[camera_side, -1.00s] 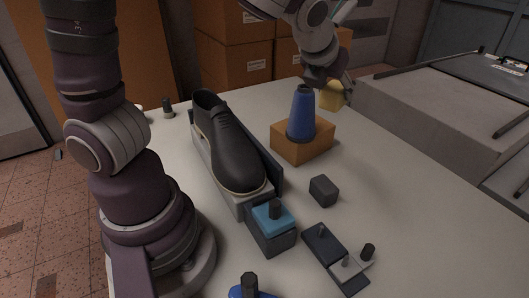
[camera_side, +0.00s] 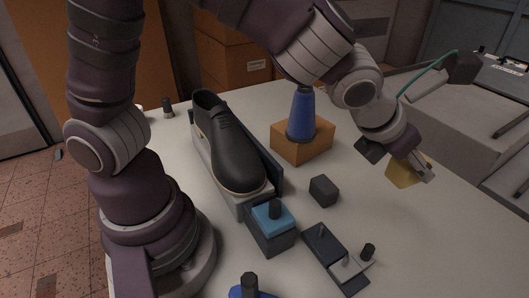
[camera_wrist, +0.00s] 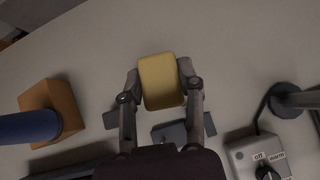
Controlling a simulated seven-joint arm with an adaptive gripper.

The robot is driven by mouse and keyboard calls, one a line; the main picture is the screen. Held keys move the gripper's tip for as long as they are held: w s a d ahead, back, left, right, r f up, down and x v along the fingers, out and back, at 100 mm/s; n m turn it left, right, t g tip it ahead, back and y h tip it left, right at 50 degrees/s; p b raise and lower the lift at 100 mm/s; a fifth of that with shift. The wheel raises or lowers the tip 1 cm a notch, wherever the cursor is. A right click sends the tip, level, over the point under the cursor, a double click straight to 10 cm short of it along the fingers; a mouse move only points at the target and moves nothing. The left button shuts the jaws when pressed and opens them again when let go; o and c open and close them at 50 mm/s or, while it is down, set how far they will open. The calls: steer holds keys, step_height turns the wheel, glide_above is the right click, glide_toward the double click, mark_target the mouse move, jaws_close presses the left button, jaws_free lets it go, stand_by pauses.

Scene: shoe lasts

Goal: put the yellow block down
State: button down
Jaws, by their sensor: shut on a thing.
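The yellow block (camera_side: 402,173) is held at the end of my arm, over the right part of the white table in the side view. In the wrist view the yellow block (camera_wrist: 161,81) sits between the two fingers of my gripper (camera_wrist: 162,84), which is shut on it. My gripper (camera_side: 408,170) partly covers the block in the side view. The block appears to be above the tabletop; its exact height is hard to tell.
A blue cone (camera_side: 302,115) stands on an orange block (camera_side: 315,146) left of my gripper. A black shoe (camera_side: 233,150), a small dark block (camera_side: 323,190) and a dark plate with pegs (camera_side: 330,254) are on the table. The table's right front (camera_side: 440,240) is clear.

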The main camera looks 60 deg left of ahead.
steer(key=s+d+f+m+h, duration=0.25)
steer(key=s+d+f, duration=0.25)
steer(key=d+f, duration=0.25)
glide_toward(406, 293)
steer(key=shift+m+g, duration=0.25)
steer(key=shift+g, duration=0.15)
steer(key=x, duration=0.5)
steer(key=shift+w+r, duration=0.15)
steer(key=shift+w, duration=0.15)
steer(key=c, duration=0.7)
jaws_free()
